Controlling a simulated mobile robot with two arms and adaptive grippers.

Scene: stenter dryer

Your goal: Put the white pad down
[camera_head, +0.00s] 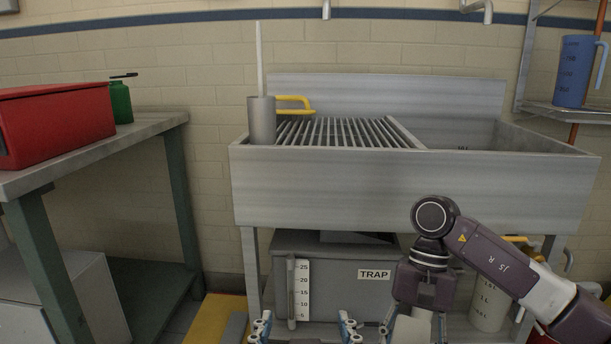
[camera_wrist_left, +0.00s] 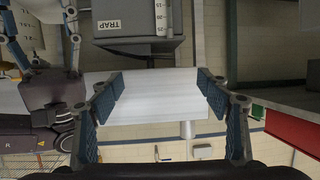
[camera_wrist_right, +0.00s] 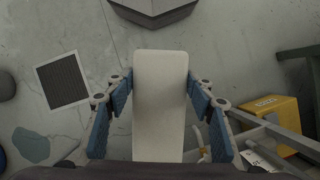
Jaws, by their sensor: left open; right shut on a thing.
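The white pad (camera_wrist_right: 160,110) is a pale, long, rounded slab. In the right wrist view it stands between the blue-padded fingers of my right gripper (camera_wrist_right: 160,88), which is shut on it. In the head view the pad's top (camera_head: 411,330) shows at the bottom edge, below my right wrist, in front of the sink. Its lower end is out of that view. My left gripper (camera_head: 306,328) is open and empty at the bottom centre of the head view. Its spread fingers also show in the left wrist view (camera_wrist_left: 160,85).
A steel sink (camera_head: 400,185) with a slatted rack stands ahead, with a grey TRAP box (camera_head: 340,275) beneath. A bench (camera_head: 150,125) with a red box (camera_head: 55,122) is at left. In the right wrist view, a floor grate (camera_wrist_right: 62,80) and yellow object (camera_wrist_right: 275,115) lie below.

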